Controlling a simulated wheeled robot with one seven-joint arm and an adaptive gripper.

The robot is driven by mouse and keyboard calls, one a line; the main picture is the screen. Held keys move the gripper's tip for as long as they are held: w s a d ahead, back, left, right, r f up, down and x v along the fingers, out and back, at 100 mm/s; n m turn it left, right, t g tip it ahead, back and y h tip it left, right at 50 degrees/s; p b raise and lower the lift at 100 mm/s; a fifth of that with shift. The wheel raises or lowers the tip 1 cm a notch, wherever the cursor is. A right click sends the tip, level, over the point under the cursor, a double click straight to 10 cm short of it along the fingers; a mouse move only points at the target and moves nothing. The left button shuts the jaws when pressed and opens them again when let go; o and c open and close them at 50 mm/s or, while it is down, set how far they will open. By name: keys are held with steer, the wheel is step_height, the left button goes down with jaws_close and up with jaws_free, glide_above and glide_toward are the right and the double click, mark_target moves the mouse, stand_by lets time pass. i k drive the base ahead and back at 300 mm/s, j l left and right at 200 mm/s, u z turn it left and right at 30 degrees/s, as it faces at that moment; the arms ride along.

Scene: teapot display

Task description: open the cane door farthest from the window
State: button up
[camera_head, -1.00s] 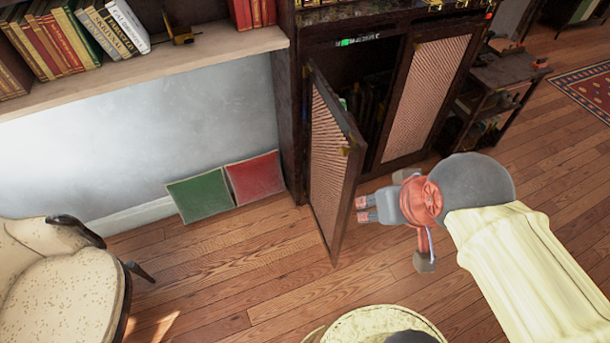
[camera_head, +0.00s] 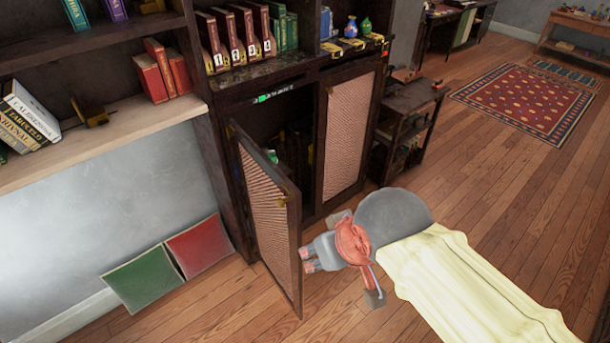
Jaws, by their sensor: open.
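The dark cabinet (camera_head: 318,72) has two cane doors. The left cane door (camera_head: 270,215) stands swung wide open into the room, and shelf contents show dimly in the gap behind it. The right cane door (camera_head: 347,135) is closed. My gripper (camera_head: 306,260) is open, low over the floor, just to the right of the open door's free edge. Its fingers point left towards that door. I cannot tell whether a fingertip touches the door. No window shows, so I cannot tell by sight which door is farther from it.
A green panel (camera_head: 143,278) and a red panel (camera_head: 199,246) lean at the wall left of the open door. A small dark side table (camera_head: 408,100) stands right of the cabinet. A patterned rug (camera_head: 530,100) lies beyond. The wooden floor at right is clear.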

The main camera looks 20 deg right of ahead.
mark_target(348, 99)
steer(key=i+l+z, duration=0.15)
steer(key=i+l, duration=0.45)
steer(key=i, duration=0.15)
